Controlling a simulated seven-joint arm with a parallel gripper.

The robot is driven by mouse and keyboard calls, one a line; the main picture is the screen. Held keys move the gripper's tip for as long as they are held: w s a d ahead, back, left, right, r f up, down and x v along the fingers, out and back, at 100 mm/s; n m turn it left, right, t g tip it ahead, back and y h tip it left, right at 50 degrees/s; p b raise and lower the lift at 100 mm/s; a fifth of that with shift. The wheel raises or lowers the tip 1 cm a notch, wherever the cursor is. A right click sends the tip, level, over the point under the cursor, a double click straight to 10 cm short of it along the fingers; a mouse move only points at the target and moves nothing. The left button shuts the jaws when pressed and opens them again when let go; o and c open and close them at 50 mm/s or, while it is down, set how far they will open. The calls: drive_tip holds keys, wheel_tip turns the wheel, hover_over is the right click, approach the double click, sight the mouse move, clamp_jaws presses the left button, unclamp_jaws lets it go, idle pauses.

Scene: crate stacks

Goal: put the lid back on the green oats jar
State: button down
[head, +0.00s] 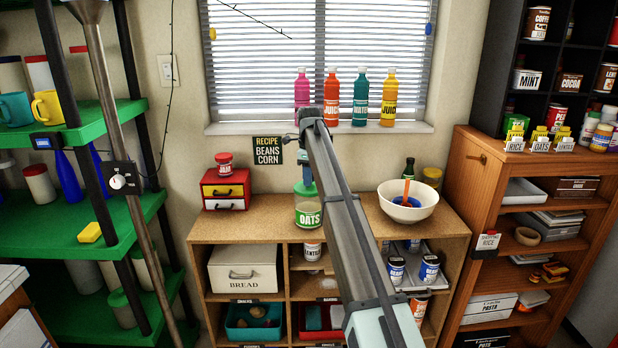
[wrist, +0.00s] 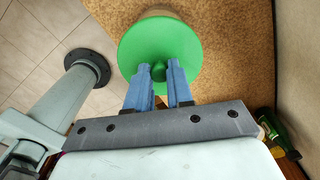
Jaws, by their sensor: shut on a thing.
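The lid hides most of the jar in the wrist view.
On the cabinet top (head: 262,222), a small red-and-yellow drawer box (head: 225,190) stands left of the jar. A white bowl (head: 407,203) with an orange-handled utensil stands right, near a dark bottle (head: 409,169). Several bottles line the windowsill (head: 340,128) behind. The cabinet top left of the jar is partly clear.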

idle(0.3)
drive_tip(key=shift+c, duration=2.2)
unclamp_jaws()
drive_tip(key=shift+r, duration=0.15)
drive_tip(key=shift+r, duration=3.35)
clamp_jaws()
drive_tip(key=shift+f, duration=3.05)
